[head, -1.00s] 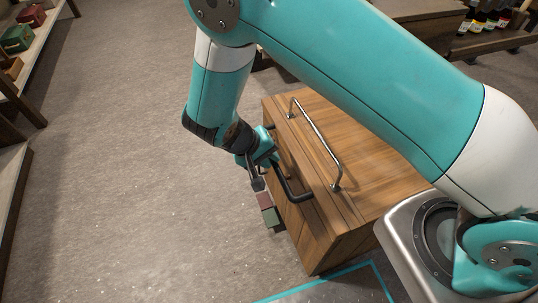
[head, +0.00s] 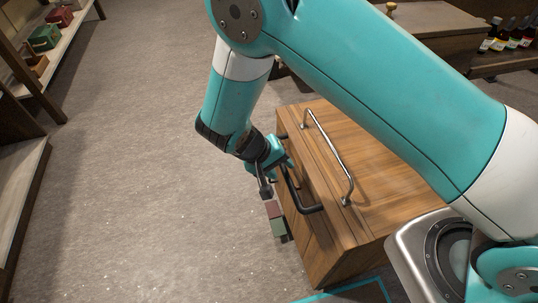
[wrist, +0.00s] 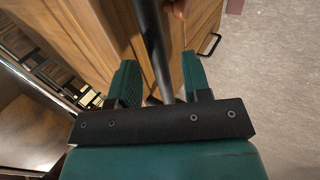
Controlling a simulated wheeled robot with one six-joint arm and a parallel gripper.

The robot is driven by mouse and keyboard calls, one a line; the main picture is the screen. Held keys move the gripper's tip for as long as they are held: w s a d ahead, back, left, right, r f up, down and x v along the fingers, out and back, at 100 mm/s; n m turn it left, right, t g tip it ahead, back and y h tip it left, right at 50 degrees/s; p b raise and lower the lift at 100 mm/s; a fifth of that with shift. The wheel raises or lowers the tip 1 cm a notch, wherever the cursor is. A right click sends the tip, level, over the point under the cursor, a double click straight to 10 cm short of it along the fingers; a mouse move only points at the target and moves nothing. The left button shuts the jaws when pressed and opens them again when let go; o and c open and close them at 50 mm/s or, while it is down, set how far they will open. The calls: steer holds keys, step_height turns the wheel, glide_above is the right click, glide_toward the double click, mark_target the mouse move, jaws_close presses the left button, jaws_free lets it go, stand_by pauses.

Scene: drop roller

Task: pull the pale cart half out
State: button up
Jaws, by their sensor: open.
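A wooden cart (head: 375,215) stands right of centre in the head view, with a chrome rail (head: 328,150) on top and a black bar handle (head: 303,207) on its left-facing front. I take it for the pale cart, though its wood looks mid-brown. My gripper (head: 284,161) is at the far end of this handle. In the wrist view the dark handle bar (wrist: 153,45) runs between the two spread teal fingers of my gripper (wrist: 160,82). The fingers look apart from the bar. My arm hides part of the cart's top.
Red (head: 272,209) and green (head: 279,228) squares show beside the cart's front. A teal floor line (head: 345,291) runs by its near end. Shelving (head: 50,50) with small boxes stands far left. Another wooden unit (head: 435,25) and bottles are at the back right. Floor left of the cart is clear.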

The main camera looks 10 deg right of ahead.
steer(key=p+v, duration=0.2)
steer(key=v, duration=1.5)
steer(key=s+d+r+n+y, duration=0.35)
steer(key=d+r+y, duration=0.35)
steer(key=r, duration=0.5)
steer(key=s+d+r+n+y, duration=0.1)
steer(key=s+d+r+y, duration=0.15)
steer(key=s, duration=0.45)
steer(key=s+d+r+n+y, duration=0.2)
steer(key=s+r, duration=0.2)
steer(key=s, duration=0.3)
step_height(320, 180, up, 16)
steer(key=p, duration=1.6)
steer(key=shift+a+r, duration=0.2)
steer(key=shift+a, duration=0.1)
steer(key=shift+h, duration=0.25)
